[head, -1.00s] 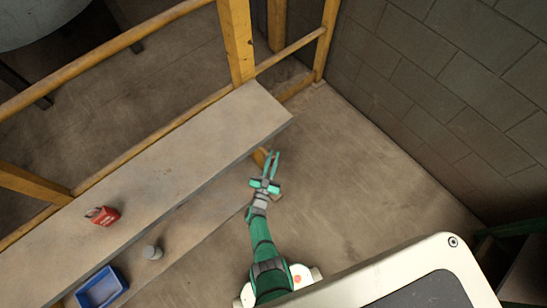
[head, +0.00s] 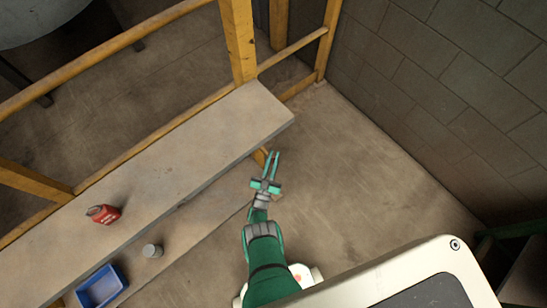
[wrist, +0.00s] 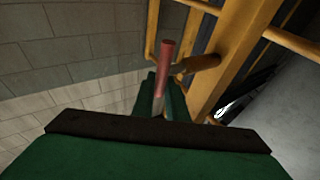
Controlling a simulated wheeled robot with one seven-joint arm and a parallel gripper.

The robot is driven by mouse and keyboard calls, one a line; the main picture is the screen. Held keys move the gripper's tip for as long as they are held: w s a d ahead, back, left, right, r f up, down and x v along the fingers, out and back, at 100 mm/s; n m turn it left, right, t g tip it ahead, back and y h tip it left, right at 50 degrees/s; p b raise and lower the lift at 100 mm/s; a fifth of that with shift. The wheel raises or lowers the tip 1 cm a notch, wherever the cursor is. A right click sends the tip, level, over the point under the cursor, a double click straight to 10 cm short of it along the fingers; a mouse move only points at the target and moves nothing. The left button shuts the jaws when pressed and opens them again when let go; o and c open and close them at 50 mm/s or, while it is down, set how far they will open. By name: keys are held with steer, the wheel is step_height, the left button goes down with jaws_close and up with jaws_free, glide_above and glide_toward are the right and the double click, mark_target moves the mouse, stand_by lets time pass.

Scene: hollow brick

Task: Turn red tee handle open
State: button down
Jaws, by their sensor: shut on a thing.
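The red tee handle (wrist: 166,57) shows in the wrist view as a narrow red bar, rising from between my fingers in front of the yellow frame. My gripper (wrist: 163,88) is shut on it, with the green fingers on either side of the bar. The lower part of the handle is partly hidden by the fingers. In the head view my gripper (head: 272,158) is beside the right end of the bench, and I cannot make out the handle there.
A brown stub (wrist: 196,65) sticks out beside the handle, near a yellow post (wrist: 230,50). The bench (head: 150,165) holds a red item (head: 104,214). A grey cylinder (head: 152,251) and blue tray (head: 103,290) are lower. A block wall (head: 460,90) stands right; floor between is clear.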

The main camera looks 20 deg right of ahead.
steer(key=shift+s, duration=0.2)
steer(key=c, duration=1.8)
jaws_free()
steer(key=shift+o, duration=0.2)
steer(key=shift+w, duration=0.1)
steer(key=v, duration=0.7)
steer(key=shift+a, duration=0.2)
steer(key=shift+s+f, duration=0.1)
steer(key=shift+s, duration=0.15)
